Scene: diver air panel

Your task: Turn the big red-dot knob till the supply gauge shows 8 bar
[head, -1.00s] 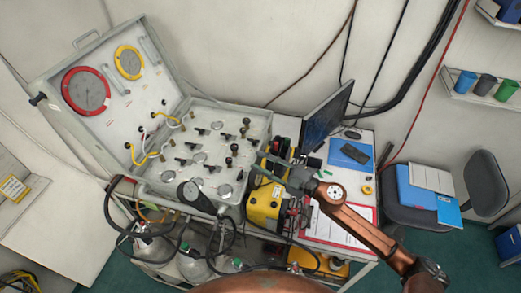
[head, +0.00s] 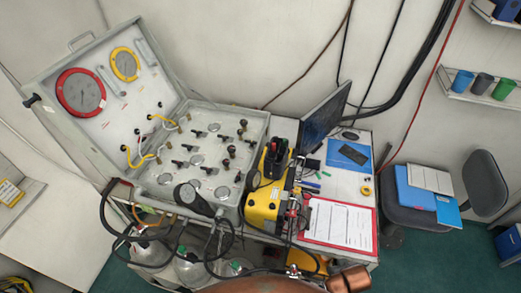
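An open grey panel case (head: 262,122) stands at the left of the head view. Its lid holds a large red-rimmed gauge (head: 81,92) and a smaller yellow-rimmed gauge (head: 125,64); their readings are too small to tell. The sloped panel carries several dark knobs and valves, such as the dark knob (head: 231,151), and small round gauges, one of them at the panel's lower part (head: 222,192). I cannot make out a red dot on any knob, nor which gauge is the supply gauge. Neither gripper is in view.
A yellow device (head: 262,206) stands right of the case, beside a red-framed clipboard (head: 338,224) and a monitor (head: 322,112). Black hoses loop below the case near gas cylinders (head: 190,268). A chair (head: 486,182) is at the right.

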